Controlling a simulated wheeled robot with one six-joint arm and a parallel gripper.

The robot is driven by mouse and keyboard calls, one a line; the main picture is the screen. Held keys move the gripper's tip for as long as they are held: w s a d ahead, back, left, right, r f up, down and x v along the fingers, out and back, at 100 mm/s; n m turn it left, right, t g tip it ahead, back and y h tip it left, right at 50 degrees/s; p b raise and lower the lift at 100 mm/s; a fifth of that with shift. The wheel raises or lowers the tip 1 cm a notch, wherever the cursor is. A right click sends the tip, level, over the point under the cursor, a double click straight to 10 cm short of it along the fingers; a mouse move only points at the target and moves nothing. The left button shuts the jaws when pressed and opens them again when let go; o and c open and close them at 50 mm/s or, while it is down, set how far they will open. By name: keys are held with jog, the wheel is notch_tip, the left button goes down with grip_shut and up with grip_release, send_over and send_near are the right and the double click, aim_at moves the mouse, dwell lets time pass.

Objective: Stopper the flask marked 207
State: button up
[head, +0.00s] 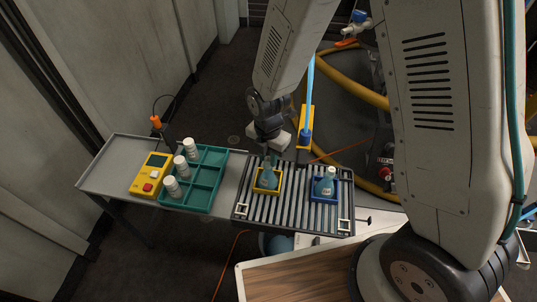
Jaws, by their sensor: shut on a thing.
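A teal-tinted flask (268,179) stands upright in a yellow holder (257,189) on the slatted rack. A second, similar flask (325,184) with a pale top stands in a blue holder (323,199) to its right. The markings on both flasks are too small to read. My gripper (271,152) points down right over the flask in the yellow holder, at its neck. It is shut on what seems to be a stopper, mostly hidden by the jaws. I cannot tell whether the stopper touches the flask's mouth.
Left of the slatted rack (240,214), a teal compartment tray (204,198) holds several white bottles (181,166). A yellow device (150,175) with a red button stands beside it on the grey table (108,172). A blue and yellow upright (306,125) stands behind the rack.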

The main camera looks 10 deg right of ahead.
jog(key=shift+f, duration=0.3)
jog(key=o, duration=1.4)
jog(key=shift+o, duration=0.2)
jog(key=shift+r, duration=3)
grip_shut()
jog(key=shift+f, duration=0.1)
